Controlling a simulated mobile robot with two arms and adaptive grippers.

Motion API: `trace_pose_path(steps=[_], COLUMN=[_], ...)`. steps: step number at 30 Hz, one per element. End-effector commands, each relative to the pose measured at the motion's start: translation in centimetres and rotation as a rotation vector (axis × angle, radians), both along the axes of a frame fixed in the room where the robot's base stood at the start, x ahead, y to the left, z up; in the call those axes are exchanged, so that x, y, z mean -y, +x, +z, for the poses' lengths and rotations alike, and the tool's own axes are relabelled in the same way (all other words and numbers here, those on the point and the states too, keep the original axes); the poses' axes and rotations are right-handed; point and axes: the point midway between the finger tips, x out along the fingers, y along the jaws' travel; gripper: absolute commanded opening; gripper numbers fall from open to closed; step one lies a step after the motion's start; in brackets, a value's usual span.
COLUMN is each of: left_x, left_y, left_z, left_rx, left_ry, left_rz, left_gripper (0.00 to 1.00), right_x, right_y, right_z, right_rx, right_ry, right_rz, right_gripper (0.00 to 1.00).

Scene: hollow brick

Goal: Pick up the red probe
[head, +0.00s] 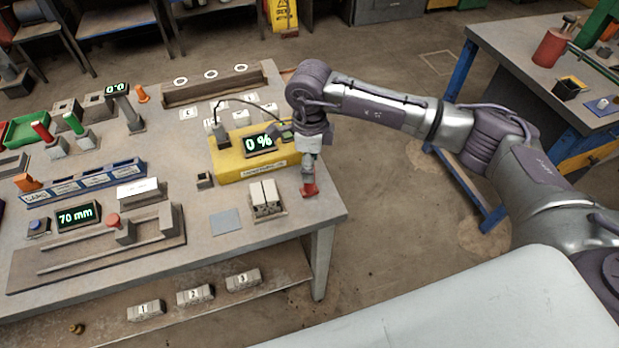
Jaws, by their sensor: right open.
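My right gripper (309,172) is open and points down over the right end of the workbench. A small red piece (309,190) shows directly below its fingertips, near the bench's right edge. Whether the fingers surround it or are just above it cannot be told. A red-handled tool (42,132) stands tilted in a grey holder at the far left, beside a green-handled one (73,124). Which red thing is the probe is not clear from this view. My left gripper is not in view.
A yellow meter box (230,171) reading "0 %" stands just left of my right gripper, with a dark cable arching above it. A pale grey hollow block (266,198) is near the bench's front. A blue-legged table (530,65) stands at the right, across open floor.

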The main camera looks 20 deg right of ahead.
Motion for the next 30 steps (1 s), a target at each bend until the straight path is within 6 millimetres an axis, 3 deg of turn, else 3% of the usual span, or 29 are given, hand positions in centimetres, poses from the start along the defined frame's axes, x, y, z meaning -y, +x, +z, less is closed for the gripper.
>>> trace_pose_path(steps=[8,13,18,25,26,30], left_x=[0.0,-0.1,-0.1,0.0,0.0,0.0], left_y=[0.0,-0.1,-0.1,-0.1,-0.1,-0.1], left_z=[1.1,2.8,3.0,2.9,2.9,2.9], left_rx=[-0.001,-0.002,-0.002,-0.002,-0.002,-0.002], left_ry=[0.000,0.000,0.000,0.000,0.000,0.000], left_rz=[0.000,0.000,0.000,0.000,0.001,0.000], left_gripper=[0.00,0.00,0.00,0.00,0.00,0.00], right_x=[-0.1,-0.2,-0.2,-0.2,-0.2,-0.2], right_y=[-0.2,-0.6,-0.5,-0.5,-0.5,-0.4], right_z=[-2.1,-4.5,-6.5,-6.8,-6.8,-6.8], right_rx=[-0.003,-0.004,-0.001,0.001,0.000,0.000], right_ry=[0.001,0.001,0.002,0.002,0.002,0.002], right_rz=[0.000,0.001,-0.001,0.001,0.001,0.000], right_gripper=[0.57,0.57,0.57,0.57,0.55,0.32])
